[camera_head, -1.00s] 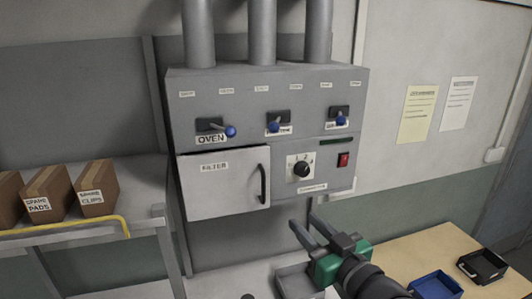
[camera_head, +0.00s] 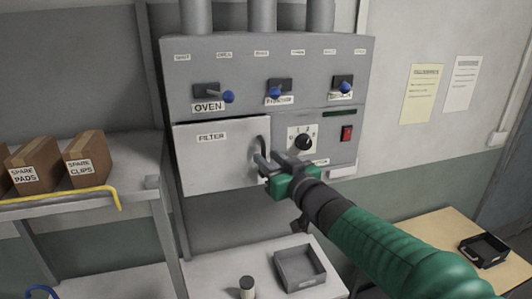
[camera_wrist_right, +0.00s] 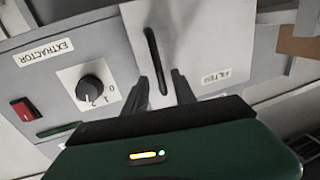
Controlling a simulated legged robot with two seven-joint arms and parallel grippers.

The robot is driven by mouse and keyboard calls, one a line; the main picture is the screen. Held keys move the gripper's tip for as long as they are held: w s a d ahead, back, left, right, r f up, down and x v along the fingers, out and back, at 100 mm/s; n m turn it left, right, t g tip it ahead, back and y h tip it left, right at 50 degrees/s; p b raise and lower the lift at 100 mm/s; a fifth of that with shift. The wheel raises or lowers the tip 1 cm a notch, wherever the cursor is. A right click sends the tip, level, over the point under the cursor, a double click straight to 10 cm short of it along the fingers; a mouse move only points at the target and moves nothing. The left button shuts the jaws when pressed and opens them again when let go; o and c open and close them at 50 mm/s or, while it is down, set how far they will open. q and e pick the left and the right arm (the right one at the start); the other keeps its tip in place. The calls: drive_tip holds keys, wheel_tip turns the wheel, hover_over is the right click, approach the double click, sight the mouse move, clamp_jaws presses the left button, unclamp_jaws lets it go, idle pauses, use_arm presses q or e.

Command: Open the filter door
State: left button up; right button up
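The filter door (camera_head: 215,160) is a flat grey panel marked FILTER at the lower left of the wall unit. It looks shut. Its dark upright handle (camera_head: 263,148) is at the right edge, partly hidden by my right gripper (camera_head: 267,164). In the right wrist view the handle (camera_wrist_right: 152,48) stands just beyond and between the two dark fingertips of my right gripper (camera_wrist_right: 162,84). The fingers are apart, and I cannot tell whether they touch the handle. My left gripper is not in view.
The unit (camera_head: 265,65) carries blue-knobbed levers, a black dial (camera_head: 304,142) and a red switch (camera_head: 347,133) close right of the handle. A shelf with boxes (camera_head: 88,158) stands at the left. A grey tray (camera_head: 300,268) and a small canister (camera_head: 247,287) are below.

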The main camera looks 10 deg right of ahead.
drive_tip(key=shift+x, duration=0.8)
drive_tip(key=shift+s+a+r, duration=0.1)
clamp_jaws()
idle(0.8)
